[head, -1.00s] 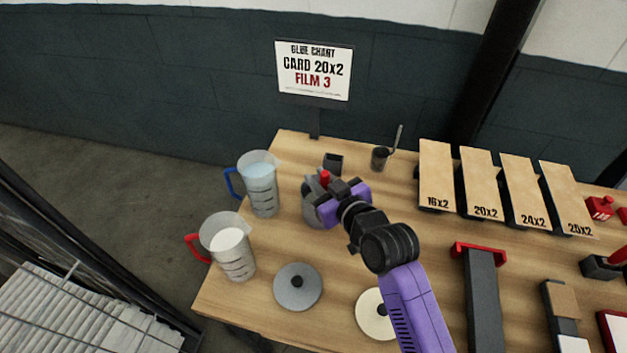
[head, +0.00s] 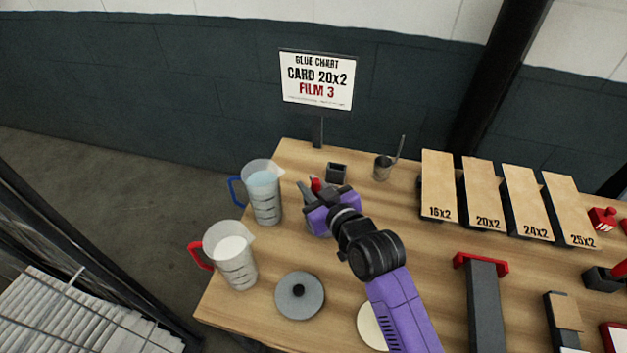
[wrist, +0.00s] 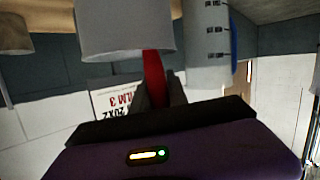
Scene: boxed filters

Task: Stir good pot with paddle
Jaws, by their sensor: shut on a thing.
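My gripper (head: 314,187) is shut on the red handle (wrist: 154,78) of the paddle, near the left end of the bench. The wrist view is upside down. In it the handle meets the rim of a grey pot (wrist: 128,32), and the paddle's lower part is hidden. In the head view the gripper hides most of the pot; I cannot read any label on it.
A blue-handled jug (head: 264,205) stands close left of the gripper, and a red-handled jug (head: 237,265) is nearer. A grey lid (head: 299,305) lies in front. A dark box (head: 336,174) and a cup with a stick (head: 383,168) stand behind. A sign (head: 317,80) rises at the back.

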